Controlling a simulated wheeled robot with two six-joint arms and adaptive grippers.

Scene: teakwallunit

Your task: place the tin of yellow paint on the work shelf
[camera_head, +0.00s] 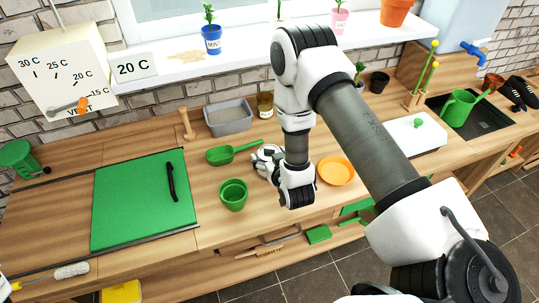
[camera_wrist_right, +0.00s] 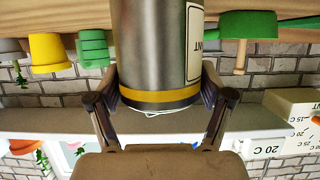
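The tin of paint (camera_wrist_right: 155,50) is a grey metal cylinder with a yellow band and a white label. It fills the middle of the right wrist view, which is upside down. My right gripper (camera_wrist_right: 162,97) has a finger against each side of the tin, near the banded end. The tin is hard to make out there. Whether its base touches the bench is hidden.
A green scoop (camera_head: 233,152), green pot (camera_head: 233,195), grey tray (camera_head: 228,117), jar (camera_head: 265,105) and orange dish (camera_head: 336,171) stand around the gripper. Potted plants line the white sill (camera_head: 185,72).

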